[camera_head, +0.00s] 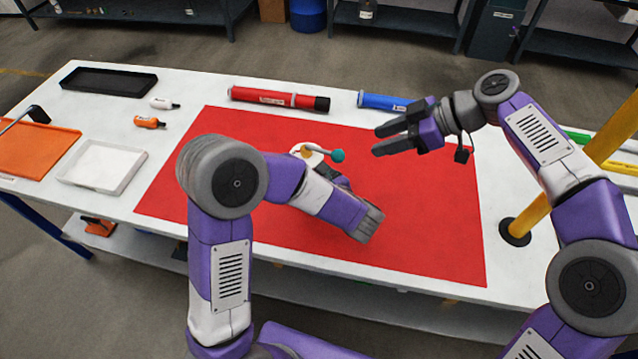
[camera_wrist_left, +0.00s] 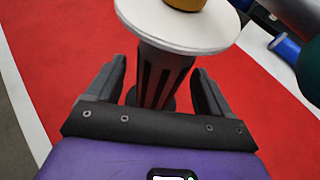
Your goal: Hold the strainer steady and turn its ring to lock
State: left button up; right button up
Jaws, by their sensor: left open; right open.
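The strainer stands on the red mat in the head view, where its white disc (camera_head: 303,147) shows beside my left arm. In the left wrist view its dark slotted body (camera_wrist_left: 158,78) rises under the wide white disc (camera_wrist_left: 178,22), with a yellow-orange part on top. A teal knob (camera_head: 337,155) sits on an arm at the top. My left gripper (camera_wrist_left: 160,66) is open, with one finger on each side of the slotted body; contact is not clear. In the head view my left arm hides most of it. My right gripper (camera_head: 380,140) is open and empty, right of the strainer.
The red mat (camera_head: 430,220) is otherwise mostly clear. A red tube (camera_head: 265,97) and a blue tube (camera_head: 380,102) lie behind it. Trays and small bottles (camera_head: 148,122) are at the left. A yellow post (camera_head: 570,185) stands at the right.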

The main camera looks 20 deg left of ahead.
pick_arm(q)
jog(key=shift+x, duration=1.05)
jog(key=c, duration=1.4)
pick_arm(e)
jog(key=shift+c, duration=0.3)
jog(key=shift+w+r, duration=0.1)
jog(key=c, duration=0.5)
jog(key=shift+w+d+r+m, duration=0.1)
jog(key=shift+w+r+m, duration=0.1)
jog(key=shift+m, duration=0.3)
jog(key=shift+c, duration=1.1)
jog(key=m, duration=0.1)
jog(key=w+r+m+h, duration=0.1)
jog(key=d+m, duration=0.1)
jog(key=shift+w+r+m+h, duration=0.25)
jog(key=shift+r+m+h, duration=0.1)
jog(key=shift+m+h, duration=0.05)
grip_shut()
jog(key=shift+w+d+r+m+t+h, duration=0.2)
jog(key=shift+d+r+m+h, duration=0.15)
jog(key=shift+m, duration=0.55)
jog(key=shift+w+d+r+m+t+h, duration=0.1)
jog(key=shift+w+d+r+m+h, duration=0.15)
jog(key=shift+m, duration=0.65)
jog(key=shift+w+d+r+m+t+h, duration=0.1)
jog(key=shift+w+d+r+m+h, duration=0.2)
jog(key=shift+m, duration=0.6)
